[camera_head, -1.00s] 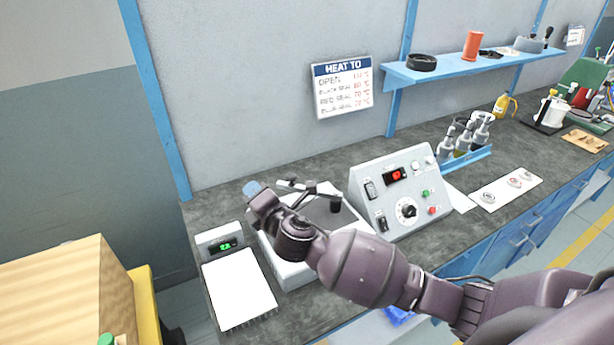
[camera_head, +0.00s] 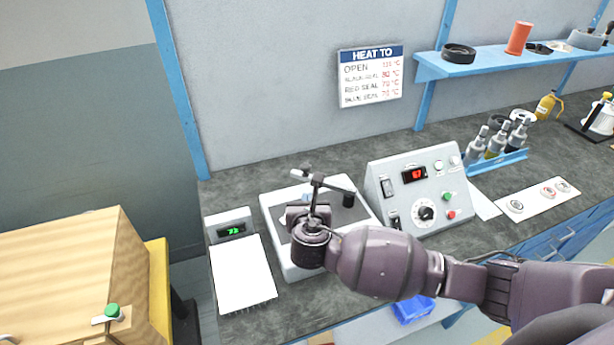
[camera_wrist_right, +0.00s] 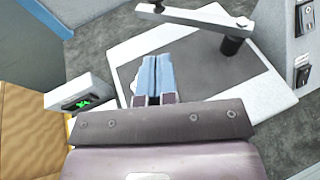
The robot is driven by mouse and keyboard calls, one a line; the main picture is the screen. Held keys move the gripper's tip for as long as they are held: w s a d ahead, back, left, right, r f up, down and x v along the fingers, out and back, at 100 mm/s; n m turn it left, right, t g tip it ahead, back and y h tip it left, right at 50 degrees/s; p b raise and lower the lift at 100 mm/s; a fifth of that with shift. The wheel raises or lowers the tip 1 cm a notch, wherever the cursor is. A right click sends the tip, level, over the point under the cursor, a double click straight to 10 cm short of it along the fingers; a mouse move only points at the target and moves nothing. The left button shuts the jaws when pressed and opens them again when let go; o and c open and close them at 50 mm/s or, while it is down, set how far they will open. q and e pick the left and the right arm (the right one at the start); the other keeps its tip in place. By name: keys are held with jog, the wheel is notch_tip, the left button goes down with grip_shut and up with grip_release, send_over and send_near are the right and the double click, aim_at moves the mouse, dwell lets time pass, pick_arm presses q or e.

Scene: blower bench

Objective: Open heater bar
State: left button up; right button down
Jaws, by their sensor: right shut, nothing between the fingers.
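The heater unit has a white-edged base (camera_head: 283,262) with a dark plate (camera_head: 345,215). A thin grey heater bar (camera_head: 331,184) with a black cylindrical end (camera_head: 348,197) extends over the plate. In the wrist view the bar (camera_wrist_right: 195,18) crosses the top, and its black end (camera_wrist_right: 232,45) is at upper right. My right gripper is over the plate, its light blue fingers (camera_wrist_right: 154,78) together and empty. They are apart from the bar in the wrist picture. In the head view my wrist hides most of the fingers. My left gripper is not in view.
A control box (camera_head: 415,190) with a red display stands right of the heater. A scale (camera_head: 228,228) with a green display and white pan is at left. A wooden box (camera_head: 70,260) is at lower left. A HEAT TO sign (camera_head: 370,75) hangs on the wall.

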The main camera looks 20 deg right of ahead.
aim_at(305, 172)
jog(key=x, duration=0.6)
jog(key=r+x, duration=0.1)
jog(key=x, duration=0.3)
jog(key=shift+w, duration=0.25)
jog(key=shift+p+x, duration=0.3)
jog(key=shift+x, duration=0.5)
jog(key=shift+r, duration=0.15)
jog(key=shift+w, duration=0.1)
